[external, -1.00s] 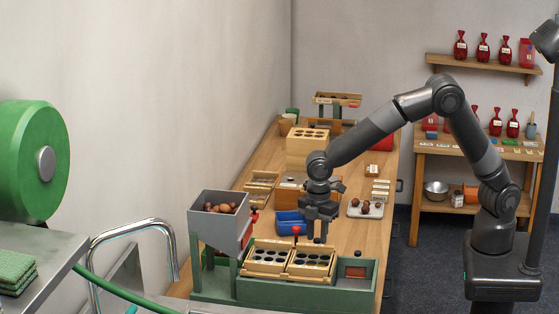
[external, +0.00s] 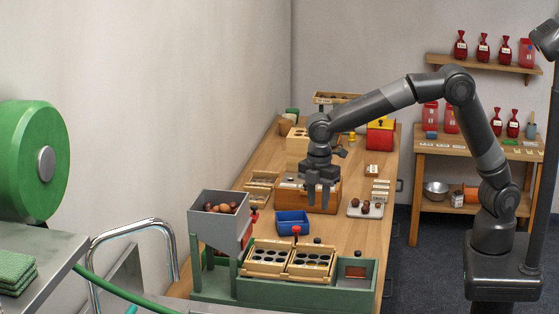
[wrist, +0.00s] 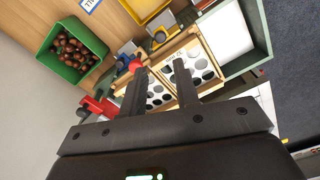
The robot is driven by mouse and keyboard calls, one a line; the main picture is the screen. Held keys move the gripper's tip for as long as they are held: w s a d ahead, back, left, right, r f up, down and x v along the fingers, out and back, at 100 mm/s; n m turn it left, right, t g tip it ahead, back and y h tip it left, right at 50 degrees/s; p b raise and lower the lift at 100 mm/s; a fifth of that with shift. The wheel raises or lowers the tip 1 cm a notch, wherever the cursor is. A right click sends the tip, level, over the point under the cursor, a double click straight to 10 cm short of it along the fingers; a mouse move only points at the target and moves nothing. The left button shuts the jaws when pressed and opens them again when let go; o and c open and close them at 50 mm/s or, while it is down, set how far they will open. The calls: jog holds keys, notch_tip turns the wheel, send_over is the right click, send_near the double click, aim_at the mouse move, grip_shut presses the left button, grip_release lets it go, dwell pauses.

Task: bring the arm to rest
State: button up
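My gripper (external: 321,203) hangs pointing down above the workbench, in front of a brown wooden box as seen in the external view. In the wrist view its two dark fingers (wrist: 160,67) are apart with nothing held between them. Below the fingers lie wooden trays with round holes (wrist: 160,96). In the external view these hole trays (external: 268,261) sit on the green sorting stand, beside a grey hopper (external: 218,230) with chestnuts. My arm is bent high at the elbow, reaching left from its base.
A blue tray (external: 292,217) and a white tray (external: 352,211) with several chestnuts lie on the bench (external: 342,232). A brown wooden box (external: 329,206) stands behind the gripper. A green bin of chestnuts (wrist: 102,51) shows in the wrist view. Shelves with red bags (external: 460,44) stand right.

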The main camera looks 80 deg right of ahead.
jog(key=s+d+r+m+t+y, duration=0.1)
jog(key=s+d+r+m+t, duration=0.1)
jog(key=s+d+r+m, duration=0.7)
jog(key=s+d+m+t, duration=0.1)
jog(key=s+d, duration=0.2)
jog(key=s, duration=0.4)
jog(key=s+d+m+t, duration=0.1)
jog(key=s+d, duration=0.3)
jog(key=s, duration=0.4)
jog(key=s+d+m+t+h, duration=0.1)
jog(key=s+d+m, duration=0.1)
jog(key=s, duration=0.5)
jog(key=shift+s+d+f+t, duration=0.3)
jog(key=shift+d+f, duration=0.15)
jog(key=shift+d, duration=0.25)
jog(key=shift+w, duration=0.1)
